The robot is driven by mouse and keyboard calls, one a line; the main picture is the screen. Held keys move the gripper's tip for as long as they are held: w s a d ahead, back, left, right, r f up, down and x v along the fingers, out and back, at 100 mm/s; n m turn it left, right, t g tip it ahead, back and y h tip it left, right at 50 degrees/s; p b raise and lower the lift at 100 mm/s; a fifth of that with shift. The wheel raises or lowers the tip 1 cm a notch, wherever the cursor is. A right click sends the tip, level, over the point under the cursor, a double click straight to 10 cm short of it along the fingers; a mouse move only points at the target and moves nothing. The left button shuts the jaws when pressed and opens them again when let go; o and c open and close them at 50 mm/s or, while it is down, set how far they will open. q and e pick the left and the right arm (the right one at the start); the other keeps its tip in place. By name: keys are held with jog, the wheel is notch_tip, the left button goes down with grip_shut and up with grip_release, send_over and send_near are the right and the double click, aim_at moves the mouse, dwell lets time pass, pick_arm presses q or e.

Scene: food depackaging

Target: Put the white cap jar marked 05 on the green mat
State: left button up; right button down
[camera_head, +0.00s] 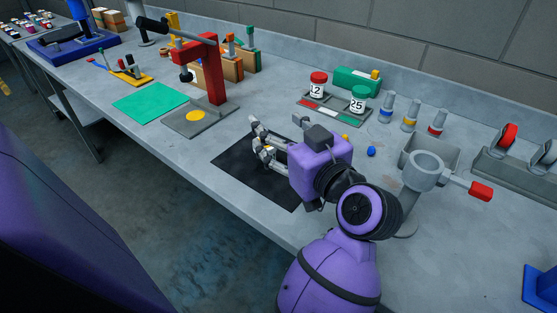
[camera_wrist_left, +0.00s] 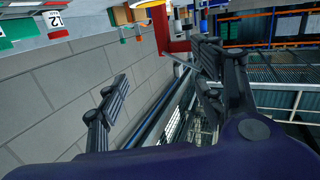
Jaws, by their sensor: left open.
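The green mat (camera_head: 150,103) lies flat on the bench, left of the red stand, with nothing on it. I cannot make out a white cap jar marked 05. A red cap jar marked 12 (camera_head: 317,86) and a green cap jar marked 25 (camera_head: 358,99) stand on a rack behind the gripper.
A red stand (camera_head: 211,70) on a grey plate (camera_head: 185,122) with a yellow disc stands beside the green mat. The rack (camera_head: 333,113) has a bare white part between the two jars.

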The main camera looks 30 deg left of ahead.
aim_at(271, 152)
pick_arm(q)
jog(key=f+h, duration=0.1)
jog(key=f, duration=0.1)
jog(key=d+f+g+h, duration=0.1)
jog(key=f, duration=0.1)
jog(key=s+f, duration=0.1)
jog(key=f, duration=0.2)
jog(key=shift+d+g+h, duration=0.2)
jog(key=shift+g+h, duration=0.2)
jog(key=x, duration=0.7)
jog(key=shift+w+a+f, duration=0.1)
jog(key=shift+w+a, duration=0.2)
jog(key=c, duration=1.3)
